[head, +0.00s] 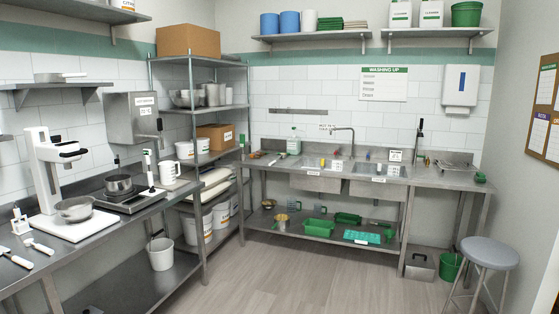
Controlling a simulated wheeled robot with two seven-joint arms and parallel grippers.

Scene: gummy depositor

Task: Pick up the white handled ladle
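Neither of my grippers is in the head view. I cannot pick out the white handled ladle with certainty. Two small utensils with white parts lie at the front left end of the left steel bench (120,222): one white-ended utensil (38,246) and another white-ended utensil (18,259) nearer the edge. Their heads are too small to tell whether either is a ladle. A pale long utensil (277,159) also lies at the left end of the sink counter (262,169), its kind unclear.
A grey stool (487,252) stands at the right. The middle floor (290,285) is clear.

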